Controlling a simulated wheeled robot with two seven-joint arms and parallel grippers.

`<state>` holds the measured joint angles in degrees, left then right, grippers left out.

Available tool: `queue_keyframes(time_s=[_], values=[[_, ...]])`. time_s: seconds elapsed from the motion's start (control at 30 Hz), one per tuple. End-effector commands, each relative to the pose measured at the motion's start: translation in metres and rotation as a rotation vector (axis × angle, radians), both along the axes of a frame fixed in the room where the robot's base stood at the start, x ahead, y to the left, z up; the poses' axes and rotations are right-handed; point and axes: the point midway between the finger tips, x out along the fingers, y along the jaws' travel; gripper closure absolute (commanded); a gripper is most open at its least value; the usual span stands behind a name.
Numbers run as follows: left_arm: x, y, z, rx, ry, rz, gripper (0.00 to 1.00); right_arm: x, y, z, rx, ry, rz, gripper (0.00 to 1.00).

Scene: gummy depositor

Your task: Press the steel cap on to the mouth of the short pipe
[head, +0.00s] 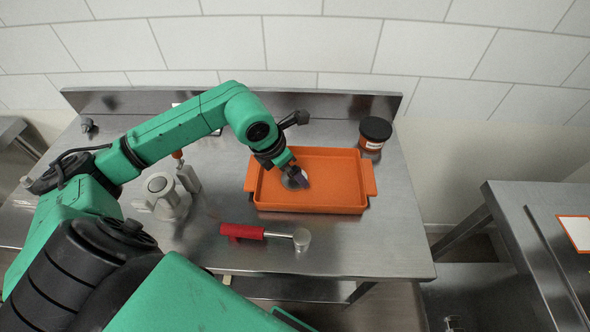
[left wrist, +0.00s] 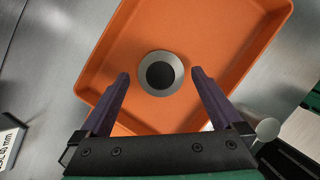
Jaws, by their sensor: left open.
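The steel cap (head: 291,181) lies in the orange tray (head: 335,208), partly hidden by my left gripper in the head view. In the left wrist view the cap (left wrist: 176,60) is a pale metal ring with a dark round centre, lying on the tray floor (left wrist: 215,35). My left gripper (head: 298,180) is over the left part of the tray. In the left wrist view its fingers (left wrist: 160,75) are open, one on each side of the cap, with nothing between them touching. A pale grey round fitting (head: 160,190), possibly with the short pipe, stands left of the tray.
A mallet with a red handle (head: 242,231) and steel head lies in front of the tray. A dark-lidded jar (head: 374,135) stands behind its right corner. A steel bench (head: 540,225) is at the right. The right front of the table is clear.

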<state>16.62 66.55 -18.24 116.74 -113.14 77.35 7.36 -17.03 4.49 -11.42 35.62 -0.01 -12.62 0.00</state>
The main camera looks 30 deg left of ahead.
Motion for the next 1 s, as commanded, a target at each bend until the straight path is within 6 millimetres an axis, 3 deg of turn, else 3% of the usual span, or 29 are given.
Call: queue_keyframes(time_s=[0.03,0.17,0.33,0.37,0.57,0.83,1.0], values=[[0.003,-0.003,-0.002,-0.005,0.004,0.000,0.00,0.003,0.000,0.012,0.000,-0.005,0.000,0.50],[0.009,-0.005,-0.021,-0.001,0.002,-0.001,0.00,0.003,0.000,0.013,0.000,-0.006,0.000,0.50],[0.009,-0.004,-0.024,0.002,0.000,-0.001,0.00,0.000,0.000,0.011,0.000,0.000,0.000,0.50],[0.009,-0.004,-0.024,0.002,0.000,-0.001,0.04,-0.001,0.000,0.011,0.000,0.000,0.000,0.50],[0.010,-0.004,-0.023,0.001,-0.001,-0.001,0.80,-0.002,0.000,0.011,-0.001,0.003,0.000,0.50],[0.010,-0.004,-0.021,0.000,-0.002,-0.001,0.81,-0.003,-0.001,0.010,-0.001,0.005,0.001,0.50],[0.011,-0.004,-0.006,0.001,-0.006,0.000,0.81,-0.003,-0.001,0.005,-0.002,0.006,0.001,0.50]])
